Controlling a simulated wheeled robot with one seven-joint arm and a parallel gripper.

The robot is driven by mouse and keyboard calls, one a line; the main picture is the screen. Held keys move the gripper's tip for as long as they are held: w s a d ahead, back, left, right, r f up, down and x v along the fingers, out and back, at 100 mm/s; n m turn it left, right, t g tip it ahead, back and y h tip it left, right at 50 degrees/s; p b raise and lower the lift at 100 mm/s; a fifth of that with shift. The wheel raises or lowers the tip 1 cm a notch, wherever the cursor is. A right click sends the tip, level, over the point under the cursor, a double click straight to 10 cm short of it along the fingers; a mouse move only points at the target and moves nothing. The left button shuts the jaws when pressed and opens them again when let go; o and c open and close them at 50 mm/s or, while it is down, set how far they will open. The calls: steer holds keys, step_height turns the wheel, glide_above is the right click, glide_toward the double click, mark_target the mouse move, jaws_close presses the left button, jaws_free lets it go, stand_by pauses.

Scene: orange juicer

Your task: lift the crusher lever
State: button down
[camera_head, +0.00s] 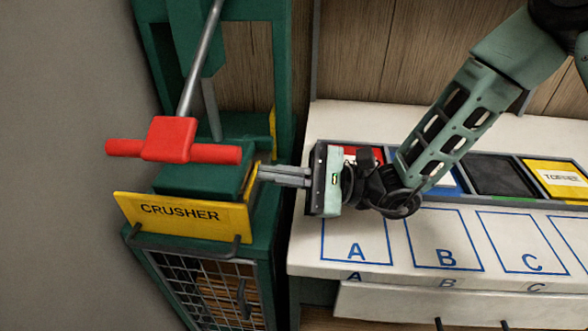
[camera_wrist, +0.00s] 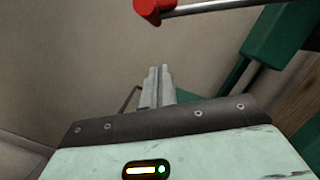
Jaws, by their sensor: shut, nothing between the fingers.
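The crusher (camera_head: 258,40) is a dark green frame at the left, with a yellow plate (camera_head: 182,216) reading CRUSHER on its front. Its lever has a grey metal rod (camera_head: 201,58) that slopes down to a red T-shaped handle (camera_head: 170,140). The handle sits low, above the green block. My gripper (camera_head: 262,172) is shut and empty, pointing left at the right side of the crusher, below and right of the handle's right end. In the wrist view, the closed fingers (camera_wrist: 159,82) point up the picture, and the red handle end (camera_wrist: 153,9) is beyond them at the top, apart from them.
A white table (camera_head: 450,128) stands right of the crusher, with spots marked A, B and C and a row of coloured bins (camera_head: 500,176) behind them. A wire-mesh door (camera_head: 205,292) is under the yellow plate. A grey wall (camera_head: 60,170) is at the left.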

steer(key=a+r, duration=0.1)
steer(key=s+a+r+p, duration=0.1)
steer(key=a, duration=0.1)
steer(key=s+a+r+p, duration=0.1)
steer(key=shift+a+r, duration=0.25)
steer(key=shift+r, duration=0.05)
steer(key=shift+s+r, duration=0.25)
steer(key=shift+r, duration=0.1)
